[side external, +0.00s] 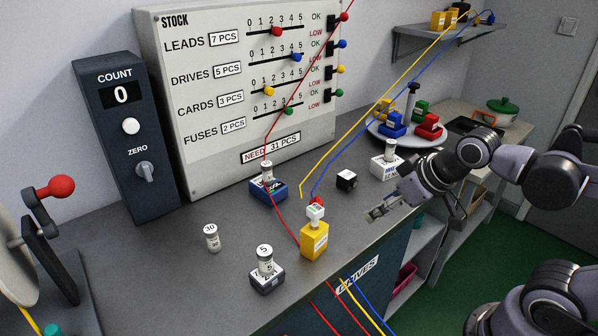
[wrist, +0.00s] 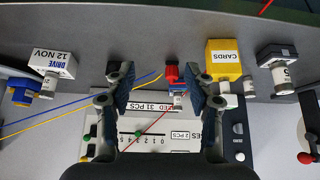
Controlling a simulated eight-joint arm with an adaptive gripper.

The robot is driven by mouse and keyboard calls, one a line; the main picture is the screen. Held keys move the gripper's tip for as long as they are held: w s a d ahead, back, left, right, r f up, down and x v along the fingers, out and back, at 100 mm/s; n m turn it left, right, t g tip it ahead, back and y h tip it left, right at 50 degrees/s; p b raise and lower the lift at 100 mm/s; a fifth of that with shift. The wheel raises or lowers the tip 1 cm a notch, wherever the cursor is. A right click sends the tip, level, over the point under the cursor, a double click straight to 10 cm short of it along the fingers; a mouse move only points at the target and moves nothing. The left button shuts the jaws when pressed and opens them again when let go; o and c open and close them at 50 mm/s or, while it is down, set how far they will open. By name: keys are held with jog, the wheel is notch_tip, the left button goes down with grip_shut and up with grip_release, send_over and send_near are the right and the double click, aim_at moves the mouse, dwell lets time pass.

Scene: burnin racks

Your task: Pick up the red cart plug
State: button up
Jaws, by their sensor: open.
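A small red piece, which looks like the red cart plug (side external: 317,202), shows just behind the white-topped yellow block (side external: 314,241) on the grey bench. In the wrist view the red piece (wrist: 172,73) lies between my fingers as seen, nearer the right one, with blue beside it. My gripper (side external: 379,210) is open and empty, to the right of the red piece in the side view and apart from it. Its two fingers also frame the wrist view (wrist: 160,85). The lower part of the red piece is hidden in the side view by the yellow block.
A blue block (side external: 262,196), a dark block (side external: 266,283), a small white cylinder (side external: 212,238), a black cube (side external: 346,180) and a white block (side external: 382,168) stand around. Red, yellow and blue cables cross above the bench. The stock panel (side external: 225,115) stands behind.

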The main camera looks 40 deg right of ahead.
jog(key=w+a+r+n+g, duration=0.1)
jog(key=w+r+n+g, duration=0.25)
jog(key=w+n, duration=0.35)
jog(key=n+g, duration=0.4)
jog(key=n, duration=0.5)
send_over(317, 197)
jog(key=shift+s+a+f+t, duration=0.25)
jog(key=shift+s+f, duration=0.05)
jog(key=shift+f, duration=0.15)
notch_tip(317, 197, down, 5)
jog(key=shift+r, duration=0.15)
jog(key=shift+w+d+f, duration=0.15)
jog(key=shift+f, duration=1.2)
jog(key=shift+w+d+f, duration=0.1)
jog(key=shift+w+f, duration=0.05)
jog(key=shift+f, duration=1.2)
grip_shut()
